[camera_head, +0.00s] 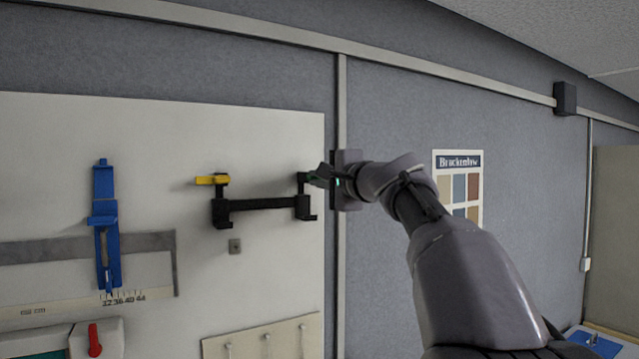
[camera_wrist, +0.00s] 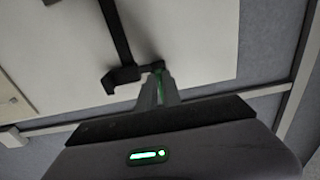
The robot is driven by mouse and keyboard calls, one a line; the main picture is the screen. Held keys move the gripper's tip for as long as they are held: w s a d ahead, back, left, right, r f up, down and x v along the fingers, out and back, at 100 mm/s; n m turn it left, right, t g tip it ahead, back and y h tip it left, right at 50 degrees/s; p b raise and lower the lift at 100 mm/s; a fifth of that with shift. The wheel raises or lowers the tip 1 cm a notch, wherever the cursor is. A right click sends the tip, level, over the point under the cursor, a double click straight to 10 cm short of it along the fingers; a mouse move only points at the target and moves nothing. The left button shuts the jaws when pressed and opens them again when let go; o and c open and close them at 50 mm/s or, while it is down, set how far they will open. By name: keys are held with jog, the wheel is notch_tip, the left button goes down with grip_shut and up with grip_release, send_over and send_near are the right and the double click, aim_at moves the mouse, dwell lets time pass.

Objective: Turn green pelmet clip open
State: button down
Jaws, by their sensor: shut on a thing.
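A black bracket (camera_head: 262,204) with two upright ends is mounted on the white wall panel. Its left end carries a yellow clip (camera_head: 212,180) that points left. My gripper (camera_head: 322,176) is at the top of the bracket's right end, near the panel's right edge. In the wrist view my gripper (camera_wrist: 158,84) is shut on the green clip (camera_wrist: 158,73), of which only a thin green strip shows between the fingers. The fingers hide most of the clip, so its angle cannot be told. The bracket's arm also shows in the wrist view (camera_wrist: 118,40).
A blue sliding gauge (camera_head: 105,225) is on the panel at left, over a grey rail. A red switch (camera_head: 94,338) is at lower left, and a pegged rail (camera_head: 262,341) is below the bracket. A colour chart (camera_head: 459,180) hangs at right, behind my arm.

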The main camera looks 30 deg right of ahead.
dwell(0.5)
jog(key=c, duration=1.5)
grip_release()
jog(key=s+b, duration=0.1)
jog(key=s, duration=0.4)
jog(key=s+b, duration=0.2)
jog(key=s, duration=0.4)
jog(key=s+b, duration=0.2)
jog(key=s, duration=0.4)
jog(key=shift+s+d, duration=0.2)
jog(key=shift+d, duration=0.1)
jog(key=shift+f, duration=0.1)
